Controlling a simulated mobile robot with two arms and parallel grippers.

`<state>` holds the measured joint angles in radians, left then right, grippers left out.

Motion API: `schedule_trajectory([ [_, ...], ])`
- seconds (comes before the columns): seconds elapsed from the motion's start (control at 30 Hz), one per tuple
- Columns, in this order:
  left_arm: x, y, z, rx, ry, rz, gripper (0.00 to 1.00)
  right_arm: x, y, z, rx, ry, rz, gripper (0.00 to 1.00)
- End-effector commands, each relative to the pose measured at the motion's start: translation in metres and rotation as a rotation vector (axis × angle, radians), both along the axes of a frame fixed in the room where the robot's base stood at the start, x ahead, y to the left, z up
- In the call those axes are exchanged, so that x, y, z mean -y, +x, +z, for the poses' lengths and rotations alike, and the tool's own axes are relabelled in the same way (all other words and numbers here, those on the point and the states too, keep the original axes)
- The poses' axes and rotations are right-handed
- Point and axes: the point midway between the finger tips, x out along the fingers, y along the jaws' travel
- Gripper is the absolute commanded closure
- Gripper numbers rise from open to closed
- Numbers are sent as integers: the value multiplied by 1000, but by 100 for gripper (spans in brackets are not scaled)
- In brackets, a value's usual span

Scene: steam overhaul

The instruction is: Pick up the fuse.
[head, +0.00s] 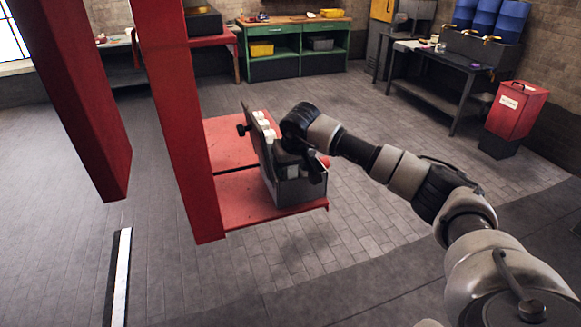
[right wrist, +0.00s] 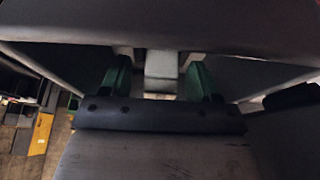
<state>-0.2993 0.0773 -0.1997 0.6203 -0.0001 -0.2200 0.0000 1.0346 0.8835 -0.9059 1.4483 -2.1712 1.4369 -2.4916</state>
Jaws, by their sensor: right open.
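A grey box (head: 300,190) with its lid (head: 256,135) standing open sits on a red shelf. Several small white blocks (head: 266,126) show at the lid side; I cannot tell which of them is the fuse. My right gripper (right wrist: 159,82) is at the box, its tips mostly hidden by the wrist in the head view. In the right wrist view its two green fingers stand apart, with a white block, which looks like the fuse (right wrist: 161,65), between them. A gap shows on each side of it, so it does not look gripped. My left gripper is not in view.
The red shelf (head: 235,205) hangs on a red upright (head: 180,120), with another red post (head: 75,90) to the left. A green workbench (head: 290,45), a dark table (head: 440,75) and a red bin (head: 513,110) stand behind. The floor around is mostly clear.

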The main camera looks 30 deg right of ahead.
Motion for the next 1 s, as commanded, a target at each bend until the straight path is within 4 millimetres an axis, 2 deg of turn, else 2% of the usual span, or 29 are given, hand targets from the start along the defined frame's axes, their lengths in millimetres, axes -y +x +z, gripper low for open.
schedule_trajectory([
  [0.07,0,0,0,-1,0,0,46,0,0,0,0,0,0,38],
  [0.43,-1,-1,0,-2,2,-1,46,0,0,0,0,0,0,92],
  [0.77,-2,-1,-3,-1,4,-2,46,0,0,4,2,1,-1,92],
  [0.87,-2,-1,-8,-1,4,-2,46,0,1,11,3,1,0,92],
  [1.0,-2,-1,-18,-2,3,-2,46,0,1,31,6,1,0,93],
])
